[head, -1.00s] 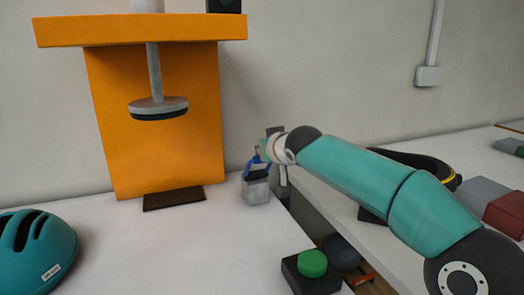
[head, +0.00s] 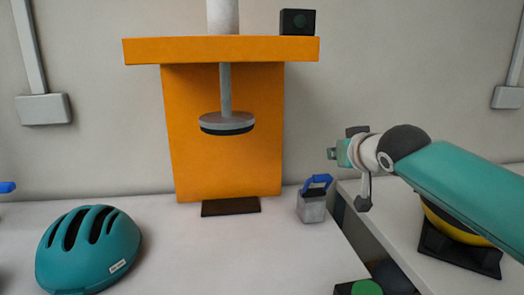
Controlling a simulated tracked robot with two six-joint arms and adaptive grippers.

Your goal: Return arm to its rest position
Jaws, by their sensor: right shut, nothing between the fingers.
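My right arm, with teal links, comes in from the right. Its right gripper (head: 333,154) points left, in front of the wall, to the right of the orange tower (head: 178,125). It is shut and empty. It shows above and to the right of a grey block with a blue handle (head: 312,209) and is apart from it. The block stands upright on the table beside the tower's foot. My left gripper is not in view.
A teal helmet (head: 122,255) lies on the white table (head: 225,250) at left. The tower holds a grey disc (head: 227,120) above a dark plate (head: 230,207). A green button (head: 366,287) is at the bottom. A black-and-yellow object (head: 460,242) lies under my arm on the right-hand table.

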